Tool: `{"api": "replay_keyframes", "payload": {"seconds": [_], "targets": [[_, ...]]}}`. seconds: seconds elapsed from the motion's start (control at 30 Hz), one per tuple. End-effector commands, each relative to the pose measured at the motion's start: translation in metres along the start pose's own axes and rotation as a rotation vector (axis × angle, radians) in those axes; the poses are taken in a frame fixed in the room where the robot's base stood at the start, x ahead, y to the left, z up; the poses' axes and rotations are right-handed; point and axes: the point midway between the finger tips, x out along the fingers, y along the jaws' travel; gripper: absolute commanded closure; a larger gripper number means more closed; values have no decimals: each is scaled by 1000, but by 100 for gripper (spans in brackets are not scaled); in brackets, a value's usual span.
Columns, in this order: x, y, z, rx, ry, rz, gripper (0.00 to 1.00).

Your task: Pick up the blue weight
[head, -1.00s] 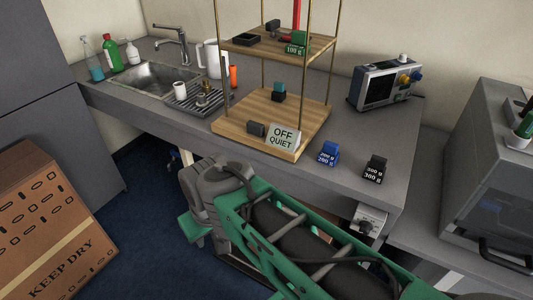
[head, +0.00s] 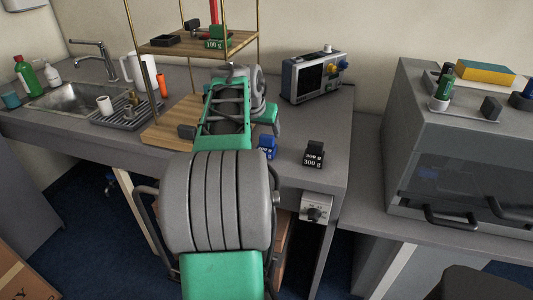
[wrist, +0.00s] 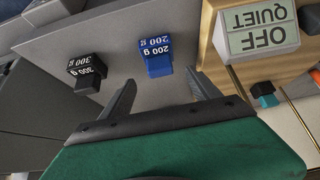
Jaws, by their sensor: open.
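The blue weight (wrist: 156,56), marked 200 g, stands on the grey bench top. In the head view it (head: 267,148) shows just right of my arm, partly covered by it. My gripper (wrist: 161,86) is open and empty in the wrist view. Its two fingers point towards the blue weight, which lies beyond the fingertips, between their lines. The fingers do not touch it. In the head view my arm reaches over the bench and the fingers cannot be made out.
A black 300 g weight (wrist: 87,72) stands left of the blue one in the wrist view. A wooden shelf (head: 160,134) with an OFF QUIET sign (wrist: 262,27) is on the other side. An oscilloscope (head: 313,76) stands behind. Bench around the blue weight is clear.

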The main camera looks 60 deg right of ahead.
Motion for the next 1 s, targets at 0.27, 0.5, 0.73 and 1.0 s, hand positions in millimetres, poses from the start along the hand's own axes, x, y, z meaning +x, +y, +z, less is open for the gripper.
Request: {"api": "replay_keyframes", "payload": {"seconds": [0.27,0.5,0.73,1.0], "targets": [[34,4,-1,8,1,6,29],[74,3,1,8,0,5,29],[76,2,0,7,3,3,30],[76,2,0,7,3,3,52]]}}
